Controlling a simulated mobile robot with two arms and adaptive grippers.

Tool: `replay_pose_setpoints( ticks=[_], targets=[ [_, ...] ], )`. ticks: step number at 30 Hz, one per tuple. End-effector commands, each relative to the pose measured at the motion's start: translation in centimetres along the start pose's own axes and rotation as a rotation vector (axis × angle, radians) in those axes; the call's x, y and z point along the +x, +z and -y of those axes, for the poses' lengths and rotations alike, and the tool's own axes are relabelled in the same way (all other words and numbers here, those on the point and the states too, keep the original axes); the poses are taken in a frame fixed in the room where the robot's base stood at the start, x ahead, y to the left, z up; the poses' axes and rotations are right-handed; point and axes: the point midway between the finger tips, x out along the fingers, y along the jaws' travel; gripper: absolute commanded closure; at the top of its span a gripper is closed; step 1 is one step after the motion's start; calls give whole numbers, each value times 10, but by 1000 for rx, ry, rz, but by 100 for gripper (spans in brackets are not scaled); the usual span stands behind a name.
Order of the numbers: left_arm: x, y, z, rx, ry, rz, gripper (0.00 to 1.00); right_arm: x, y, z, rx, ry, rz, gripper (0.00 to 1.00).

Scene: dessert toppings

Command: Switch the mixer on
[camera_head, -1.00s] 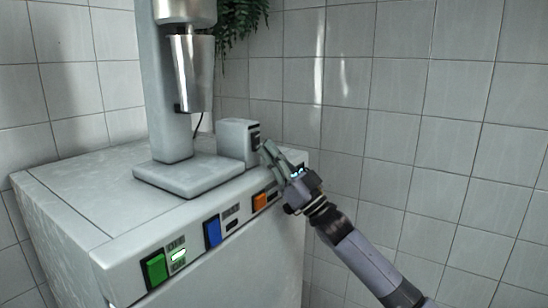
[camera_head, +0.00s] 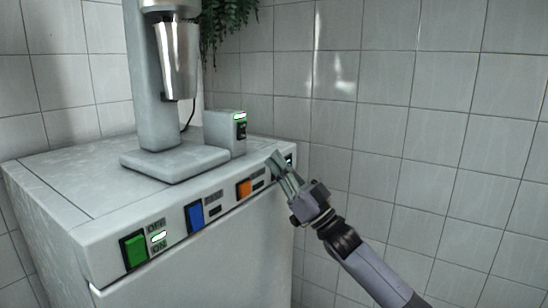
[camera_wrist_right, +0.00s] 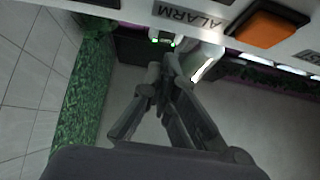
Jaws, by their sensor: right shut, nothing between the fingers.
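The mixer stands on top of a white cabinet. It has a pale column (camera_head: 153,100), a flat base (camera_head: 175,162) and a steel cup (camera_head: 178,62) hanging under its head. Beside the base is a small switch box (camera_head: 222,133) with a lit green strip (camera_head: 240,117) above a dark switch (camera_head: 241,130). My right gripper (camera_head: 276,158) is shut and empty, to the right of and below the switch box, near the cabinet's front right corner and apart from the switch. Its shut fingers also show in the right wrist view (camera_wrist_right: 168,68). My left gripper is out of view.
The cabinet front (camera_head: 190,262) carries a green button (camera_head: 134,251) with a lit ON/OFF label, a blue button (camera_head: 195,216) and an orange button (camera_head: 244,188). A hanging plant (camera_head: 226,22) is behind the mixer. Tiled walls (camera_head: 400,110) enclose the corner.

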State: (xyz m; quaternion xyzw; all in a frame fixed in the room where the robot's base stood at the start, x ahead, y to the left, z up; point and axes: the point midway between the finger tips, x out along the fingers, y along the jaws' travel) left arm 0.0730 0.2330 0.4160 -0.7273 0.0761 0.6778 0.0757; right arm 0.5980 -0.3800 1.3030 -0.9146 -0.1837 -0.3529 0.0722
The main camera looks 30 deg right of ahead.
Motion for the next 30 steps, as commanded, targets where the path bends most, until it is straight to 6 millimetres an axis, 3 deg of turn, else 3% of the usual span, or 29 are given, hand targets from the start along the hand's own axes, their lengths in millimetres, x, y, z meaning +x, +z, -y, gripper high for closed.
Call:
replay_pose_setpoints(
  ticks=[3,10,18,30],
  targets=[
    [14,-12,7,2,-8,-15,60,-25,8,0,-1,-1,3,100],
    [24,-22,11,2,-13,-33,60,-52,10,0,-1,-1,1,100],
    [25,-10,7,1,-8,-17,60,-56,8,0,-1,-1,-1,100],
    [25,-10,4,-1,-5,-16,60,-56,9,0,-2,0,0,100]
  ],
)
